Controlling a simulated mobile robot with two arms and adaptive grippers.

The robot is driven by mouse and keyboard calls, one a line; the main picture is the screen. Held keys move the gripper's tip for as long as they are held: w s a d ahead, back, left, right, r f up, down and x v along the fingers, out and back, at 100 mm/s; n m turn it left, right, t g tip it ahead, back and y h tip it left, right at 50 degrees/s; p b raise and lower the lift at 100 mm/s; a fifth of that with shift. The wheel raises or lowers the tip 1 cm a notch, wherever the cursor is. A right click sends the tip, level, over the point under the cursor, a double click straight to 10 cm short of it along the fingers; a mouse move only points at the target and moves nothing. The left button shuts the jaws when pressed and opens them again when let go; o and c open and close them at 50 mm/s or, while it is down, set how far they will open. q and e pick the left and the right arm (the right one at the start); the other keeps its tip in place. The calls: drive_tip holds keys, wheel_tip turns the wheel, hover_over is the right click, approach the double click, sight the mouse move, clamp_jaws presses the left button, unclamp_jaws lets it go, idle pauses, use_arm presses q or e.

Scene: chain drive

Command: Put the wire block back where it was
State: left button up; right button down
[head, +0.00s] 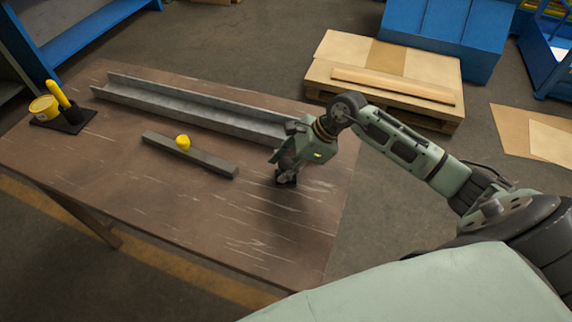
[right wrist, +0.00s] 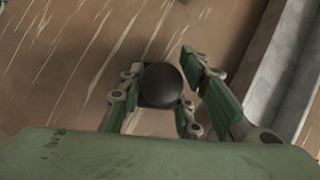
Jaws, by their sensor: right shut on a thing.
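My right gripper (head: 287,172) is low over the right part of the brown table, pointing down. It is shut on a small dark block with a round black top, which I take for the wire block (head: 286,179). In the right wrist view the black round top (right wrist: 162,84) sits between the green fingers (right wrist: 166,100) of that gripper. The fingers hide much of the block, and I cannot tell whether it touches the table. My left gripper is not in view.
A long grey metal channel (head: 185,104) lies along the table's (head: 150,185) back. A grey bar (head: 210,163) with a yellow knob (head: 183,142) lies in front of it. A black holder (head: 72,123) with a yellow tub (head: 44,107) stands far left. The table's front right is clear.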

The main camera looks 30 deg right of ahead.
drive_tip(key=shift+f, duration=0.1)
drive_tip(key=c, duration=1.7)
unclamp_jaws()
drive_tip(key=o, duration=0.4)
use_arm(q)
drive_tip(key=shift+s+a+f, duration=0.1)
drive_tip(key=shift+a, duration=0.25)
use_arm(e)
drive_tip(key=shift+d+r, duration=0.25)
drive_tip(key=shift+r, duration=0.05)
use_arm(q)
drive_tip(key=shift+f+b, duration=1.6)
drive_tip(key=shift+b, duration=0.05)
use_arm(e)
drive_tip(key=shift+v, duration=5.8)
